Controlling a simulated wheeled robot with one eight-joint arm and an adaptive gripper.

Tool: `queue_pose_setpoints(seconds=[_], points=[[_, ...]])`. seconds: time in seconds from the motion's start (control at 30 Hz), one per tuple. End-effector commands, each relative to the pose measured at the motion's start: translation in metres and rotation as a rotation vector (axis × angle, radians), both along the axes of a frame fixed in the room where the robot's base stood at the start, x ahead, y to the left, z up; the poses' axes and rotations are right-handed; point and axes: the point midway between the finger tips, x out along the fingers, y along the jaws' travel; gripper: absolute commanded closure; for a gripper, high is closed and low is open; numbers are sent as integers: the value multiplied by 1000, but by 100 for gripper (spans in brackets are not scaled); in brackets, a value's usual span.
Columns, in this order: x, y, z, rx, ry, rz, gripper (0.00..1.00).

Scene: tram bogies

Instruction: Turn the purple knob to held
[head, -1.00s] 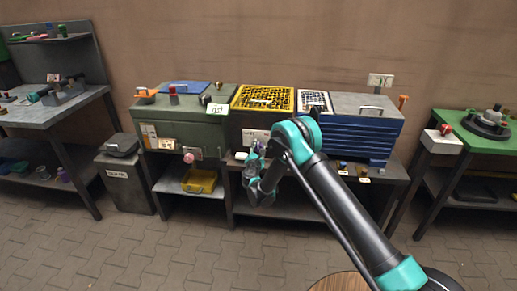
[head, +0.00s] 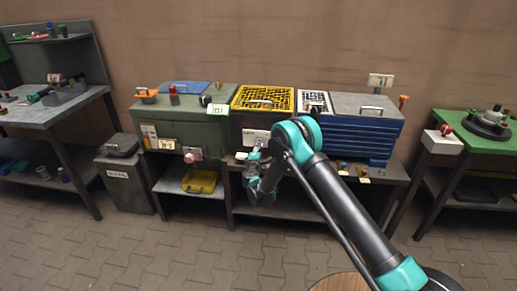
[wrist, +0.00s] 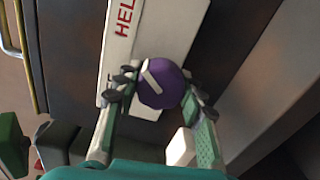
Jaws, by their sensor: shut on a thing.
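The purple knob (wrist: 155,92) is in the middle of the wrist view, with a white pointer line across its face. It sits on a white plate (wrist: 168,38) with red lettering, of which "HEL" shows and the rest is hidden. The pointer slants towards the upper left in the wrist view, on the lettering's side. My gripper (wrist: 160,95) has one finger on each side of the knob and is shut on it. In the head view my gripper (head: 253,165) is at the front of the dark middle cabinet, and the knob is hidden there.
A green cabinet (head: 187,133) with a pink knob (head: 193,154) stands to the left. A blue drawer unit (head: 350,130) is to the right. A yellow tray (head: 262,110) lies on top. A white block (wrist: 180,148) is close to my right finger.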

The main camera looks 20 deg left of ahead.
Motion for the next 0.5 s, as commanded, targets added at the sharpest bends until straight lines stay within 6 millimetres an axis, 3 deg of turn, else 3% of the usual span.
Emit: queue_pose_setpoints(seconds=[0.5], points=[[-1,-1,-1,42,12,-1,90]])
